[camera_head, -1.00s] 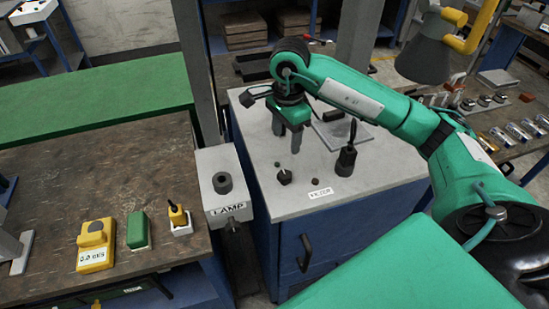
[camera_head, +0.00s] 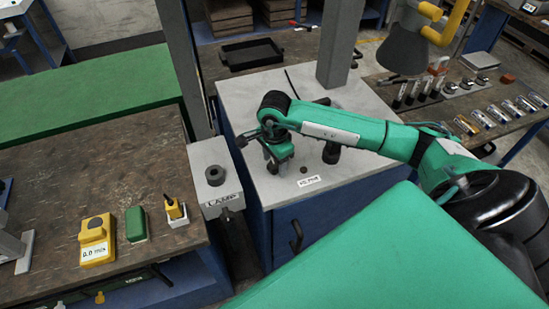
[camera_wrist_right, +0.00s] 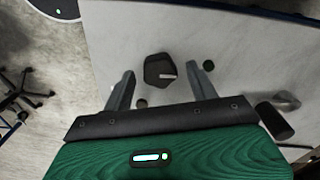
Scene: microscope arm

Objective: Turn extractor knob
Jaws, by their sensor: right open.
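In the right wrist view, a dark knob (camera_wrist_right: 159,71) with a white pointer mark sits on a pale grey cabinet top (camera_wrist_right: 240,55). My right gripper (camera_wrist_right: 160,69) is open and empty, and its fingertips appear on either side of the knob. I cannot tell how far above it they are or whether they touch it. In the head view, my right gripper (camera_head: 276,161) points down over the front left part of the cabinet top (camera_head: 240,100) and hides the knob. My left gripper is not in view.
A dark upright handle (camera_head: 331,152) stands close right of the gripper, with a label (camera_head: 308,181) in front. A lamp box (camera_head: 214,178) adjoins the cabinet's left side. A grey post (camera_head: 340,45) rises behind. The left bench holds yellow and green boxes.

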